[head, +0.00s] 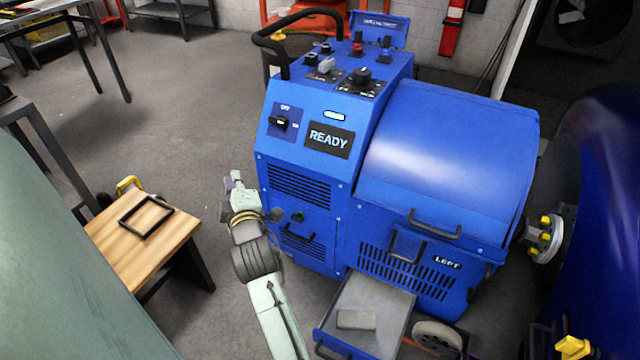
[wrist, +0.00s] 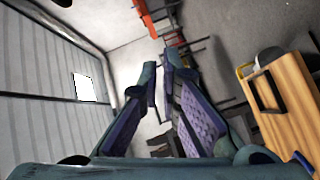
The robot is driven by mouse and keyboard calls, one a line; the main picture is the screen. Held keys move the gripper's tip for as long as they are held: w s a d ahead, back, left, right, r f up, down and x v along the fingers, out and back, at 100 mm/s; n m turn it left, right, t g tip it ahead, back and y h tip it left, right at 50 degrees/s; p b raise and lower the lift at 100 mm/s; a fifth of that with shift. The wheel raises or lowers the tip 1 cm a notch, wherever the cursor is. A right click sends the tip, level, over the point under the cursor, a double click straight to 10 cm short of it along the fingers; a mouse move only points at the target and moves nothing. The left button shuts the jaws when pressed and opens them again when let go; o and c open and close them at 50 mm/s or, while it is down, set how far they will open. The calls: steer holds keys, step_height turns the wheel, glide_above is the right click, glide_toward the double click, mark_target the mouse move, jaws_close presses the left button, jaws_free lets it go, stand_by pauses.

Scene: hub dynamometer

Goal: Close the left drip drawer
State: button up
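The left drip drawer (head: 390,302) is pulled out at the bottom of the blue dynamometer, below the LEFT label (head: 447,263). A flat grey block (head: 356,319) lies in its tray, and its dark front handle (head: 332,351) shows at the lower frame edge. My gripper (head: 233,180) is raised to the left of the machine's front panel, well apart from the drawer and pointing away from it. In the wrist view my gripper (wrist: 160,75) has a gap between its fingers with nothing in it. The drawer is not in the wrist view.
The blue dynamometer (head: 440,150) stands at centre right. A wheel (head: 438,336) is close to the drawer's right side. A wooden table (head: 140,245) with a black frame (head: 146,216) stands at left; it also shows in the wrist view (wrist: 285,110). Grey floor lies open between table and machine.

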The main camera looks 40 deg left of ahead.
steer(key=f+n+h, duration=0.1)
steer(key=f, duration=0.2)
steer(key=s+d+f+n+g+h+p, duration=0.1)
steer(key=f, duration=0.3)
steer(key=s+d+f+h, duration=0.1)
steer(key=f, duration=0.2)
steer(key=shift+f+n+p, duration=0.3)
steer(key=shift+f+n, duration=0.05)
steer(key=shift+n, duration=0.05)
jaws_close()
steer(key=s+d+f+n+g+h+p, duration=0.1)
steer(key=s+d+f+n+h+p, duration=0.2)
steer(key=d+f, duration=0.55)
steer(key=s+d+f+n+g+h, duration=0.1)
steer(key=s+d+f+n+h, duration=0.3)
steer(key=d+f, duration=0.4)
steer(key=s+d+f+n+g+h+p, duration=0.1)
steer(key=s+d+f+n+h+p, duration=0.2)
steer(key=d+f, duration=0.55)
steer(key=w+a+r+b+x, duration=0.1)
steer(key=w+x, duration=0.1)
steer(key=x, duration=1.1)
steer(key=shift+w+h, duration=0.25)
steer(key=shift+h, duration=0.15)
steer(key=shift+w+a, duration=0.1)
